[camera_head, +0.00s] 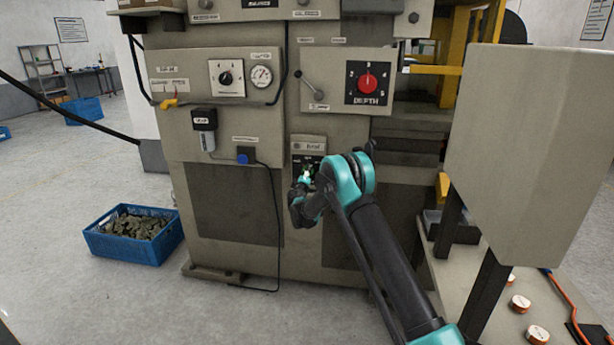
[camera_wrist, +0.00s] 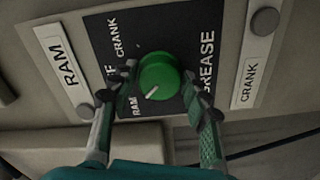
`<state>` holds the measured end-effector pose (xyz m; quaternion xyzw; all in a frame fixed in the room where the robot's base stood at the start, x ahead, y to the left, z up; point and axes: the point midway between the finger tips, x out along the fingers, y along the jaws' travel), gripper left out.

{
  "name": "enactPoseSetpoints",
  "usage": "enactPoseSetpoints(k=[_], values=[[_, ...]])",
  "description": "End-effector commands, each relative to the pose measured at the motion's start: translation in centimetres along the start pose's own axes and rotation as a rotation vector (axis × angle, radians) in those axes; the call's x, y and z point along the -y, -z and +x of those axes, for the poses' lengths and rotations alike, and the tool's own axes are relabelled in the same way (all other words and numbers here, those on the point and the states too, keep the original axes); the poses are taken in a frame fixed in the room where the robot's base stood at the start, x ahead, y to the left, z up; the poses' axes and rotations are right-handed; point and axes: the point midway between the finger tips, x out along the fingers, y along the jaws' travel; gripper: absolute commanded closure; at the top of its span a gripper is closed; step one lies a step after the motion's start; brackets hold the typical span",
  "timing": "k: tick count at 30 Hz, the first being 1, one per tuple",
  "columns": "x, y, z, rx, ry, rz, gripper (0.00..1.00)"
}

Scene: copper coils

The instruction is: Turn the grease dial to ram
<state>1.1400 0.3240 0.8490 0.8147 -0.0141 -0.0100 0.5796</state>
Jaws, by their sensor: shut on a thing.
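The grease dial is a round green knob (camera_wrist: 160,76) with a short white pointer line, on a black plate (camera_wrist: 112,42) marked GREASE, CRANK and RAM. In the wrist view the pointer line slants down and left, towards the small RAM mark. My gripper (camera_wrist: 160,82) has one finger on each side of the knob and is shut on it. The finger on the left hides part of the mark between CRANK and RAM. In the head view my gripper (camera_head: 306,180) is at the plate low on the machine front, and the knob is mostly hidden.
White RAM (camera_wrist: 66,66) and CRANK (camera_wrist: 250,82) labels flank the plate. Higher on the machine are a red DEPTH dial (camera_head: 368,82), a lever (camera_head: 308,86) and a black dial (camera_head: 226,78). A blue crate (camera_head: 150,254) stands on the floor to the left.

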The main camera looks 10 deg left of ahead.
Motion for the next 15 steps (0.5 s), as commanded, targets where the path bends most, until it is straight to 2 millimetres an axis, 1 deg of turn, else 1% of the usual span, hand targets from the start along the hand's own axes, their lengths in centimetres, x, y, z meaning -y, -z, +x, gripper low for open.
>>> enactPoseSetpoints(k=[6,15], values=[[0.01,0.08,-0.05,-0.001,0.001,-0.165,0.82],[-0.01,0.11,-0.06,-0.002,0.001,-0.305,0.82]])
